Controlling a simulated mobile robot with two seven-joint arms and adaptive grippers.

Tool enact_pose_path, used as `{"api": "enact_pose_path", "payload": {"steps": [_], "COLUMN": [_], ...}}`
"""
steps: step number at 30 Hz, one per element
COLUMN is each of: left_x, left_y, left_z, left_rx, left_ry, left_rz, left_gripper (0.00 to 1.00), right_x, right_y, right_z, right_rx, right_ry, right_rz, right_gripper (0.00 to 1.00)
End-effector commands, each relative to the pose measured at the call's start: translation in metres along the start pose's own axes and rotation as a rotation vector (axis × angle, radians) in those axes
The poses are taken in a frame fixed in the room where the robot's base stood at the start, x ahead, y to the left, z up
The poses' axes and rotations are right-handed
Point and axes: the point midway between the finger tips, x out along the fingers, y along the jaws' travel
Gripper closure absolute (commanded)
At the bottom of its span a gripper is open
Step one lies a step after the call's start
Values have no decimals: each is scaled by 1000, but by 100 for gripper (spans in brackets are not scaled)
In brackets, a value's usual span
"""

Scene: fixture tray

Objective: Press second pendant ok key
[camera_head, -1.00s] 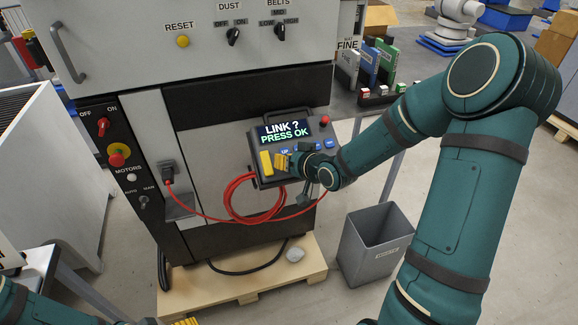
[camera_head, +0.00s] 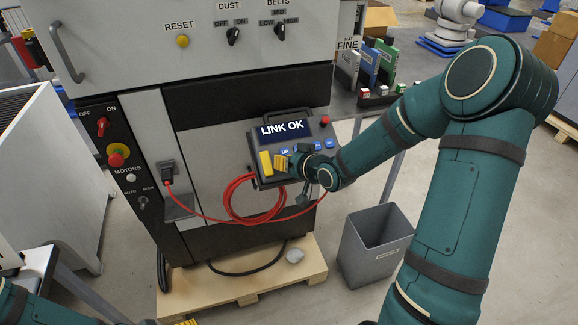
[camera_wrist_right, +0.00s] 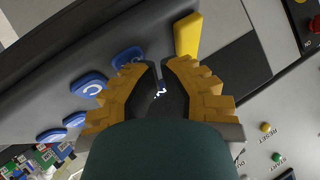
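A dark grey pendant (camera_head: 262,140) with a handle leans on the machine's front in the head view. Its screen (camera_head: 282,129) reads LINK OK. It has a yellow bar (camera_head: 266,162), a row of blue keys (camera_head: 328,144) and a red button (camera_head: 324,120). My right gripper (camera_head: 281,163) is at the key row, just right of the yellow bar, and hides part of it. In the right wrist view its yellow fingers (camera_wrist_right: 160,68) are nearly together over the pendant face, with no object held. Contact with a key cannot be made out. Only a yellow tip of my left gripper (camera_head: 186,322) shows.
A red cable (camera_head: 240,205) hangs coiled below the pendant and runs to a socket on the machine. A grey bin (camera_head: 365,255) stands right of the wooden pallet (camera_head: 245,293). Switches and a RESET button (camera_head: 183,41) sit on the panel above.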

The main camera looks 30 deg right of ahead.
Motion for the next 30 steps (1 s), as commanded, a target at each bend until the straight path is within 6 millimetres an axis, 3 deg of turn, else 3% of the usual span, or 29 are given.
{"api": "enact_pose_path", "payload": {"steps": [30], "left_x": [-16], "left_y": [6], "left_z": [-2], "left_rx": [0], "left_ry": [0], "left_rz": [0], "left_gripper": [17], "right_x": [-19], "right_y": [-11], "right_z": [-11], "right_rx": [0], "right_ry": [0], "right_rz": [0], "right_gripper": [100]}}
